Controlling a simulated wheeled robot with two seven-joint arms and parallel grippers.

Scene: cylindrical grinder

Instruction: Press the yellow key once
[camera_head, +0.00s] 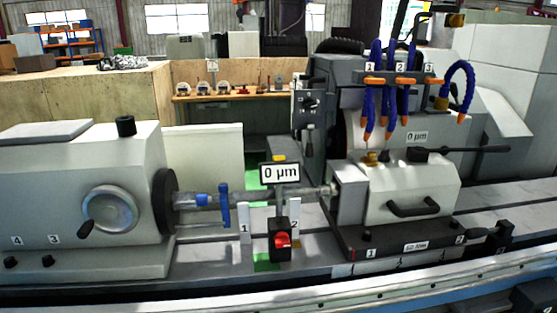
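A brass-coloured fitting (371,158) sits on top of the grey headstock (410,192). A red knob (282,240) is on the black block at the foot of the gauge. Neither of my grippers is in view.
The grey tailstock (85,195) with its handwheel (110,210) stands at left. Blue coolant hoses (385,90) hang at upper right. A lever (470,149) sticks out to the right. A metal rail (300,297) runs along the front.

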